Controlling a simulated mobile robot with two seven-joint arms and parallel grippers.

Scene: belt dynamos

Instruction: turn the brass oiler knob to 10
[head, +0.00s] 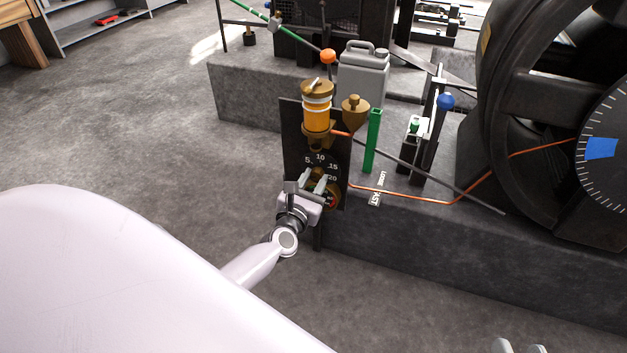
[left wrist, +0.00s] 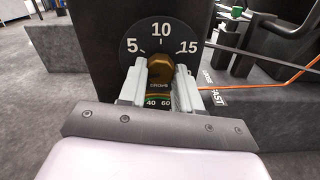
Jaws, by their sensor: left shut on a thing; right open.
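The brass oiler knob (left wrist: 160,69) sits in front of a dark round dial (left wrist: 133,28) in the left wrist view. My left gripper (head: 319,184) is shut on the knob, one finger on each side; the left wrist view shows both fingers (left wrist: 160,78). The fingers hide the knob's sides, and I cannot tell which number it points to. Above the dial is the brass oiler with amber glass (head: 316,116). My right gripper (head: 518,347) is open and empty at the bottom edge.
Below the knob is a small gauge marked 40 and 60 (left wrist: 158,101). Right of the panel stand a green post (head: 373,142), a blue-knobbed lever (head: 446,102) and a large dark wheel (head: 490,140). A copper pipe (head: 420,198) runs along the plinth. The left floor is clear.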

